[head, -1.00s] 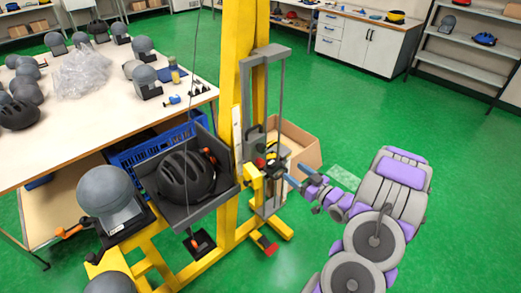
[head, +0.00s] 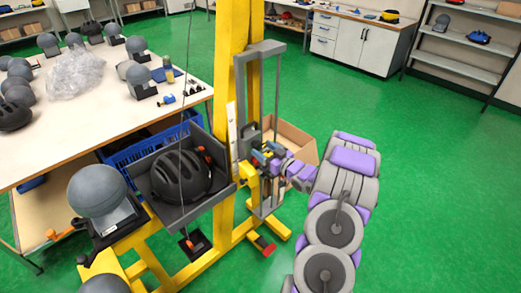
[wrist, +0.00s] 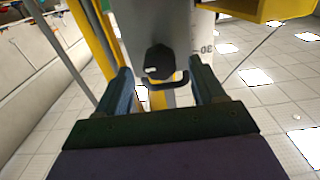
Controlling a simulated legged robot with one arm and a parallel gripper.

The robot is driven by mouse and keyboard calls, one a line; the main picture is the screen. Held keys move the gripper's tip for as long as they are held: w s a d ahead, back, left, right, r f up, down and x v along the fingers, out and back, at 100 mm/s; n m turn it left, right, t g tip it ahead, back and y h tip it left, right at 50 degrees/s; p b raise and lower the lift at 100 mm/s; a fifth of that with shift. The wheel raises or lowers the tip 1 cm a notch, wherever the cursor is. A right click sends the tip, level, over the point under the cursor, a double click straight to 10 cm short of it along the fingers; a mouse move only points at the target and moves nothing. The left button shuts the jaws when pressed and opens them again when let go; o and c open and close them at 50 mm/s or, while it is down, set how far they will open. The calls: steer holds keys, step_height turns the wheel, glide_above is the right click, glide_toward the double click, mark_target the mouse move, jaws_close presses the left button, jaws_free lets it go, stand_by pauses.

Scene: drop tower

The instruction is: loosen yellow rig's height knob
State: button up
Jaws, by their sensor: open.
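The yellow rig (head: 229,70) stands upright in the middle of the head view, with a grey carriage frame on its right side. A dark knob (wrist: 160,62) shows in the wrist view, in front of a grey plate with scale marks. My gripper (wrist: 160,90) is open, with one blue finger on each side of the knob and a little short of it. I cannot tell whether either finger touches it. In the head view my gripper (head: 266,157) is at the rig's carriage, and the knob is hidden there.
A black helmet (head: 181,176) lies in a grey tray on the rig's left. A grey headform (head: 99,193) stands at front left. A cardboard box (head: 297,143) sits behind the rig. A white table (head: 110,120) fills the left. The green floor at right is clear.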

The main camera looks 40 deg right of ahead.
steer(key=shift+w, duration=1.1)
steer(key=shift+a, duration=0.1)
steer(key=shift+c, duration=0.3)
steer(key=c, duration=1)
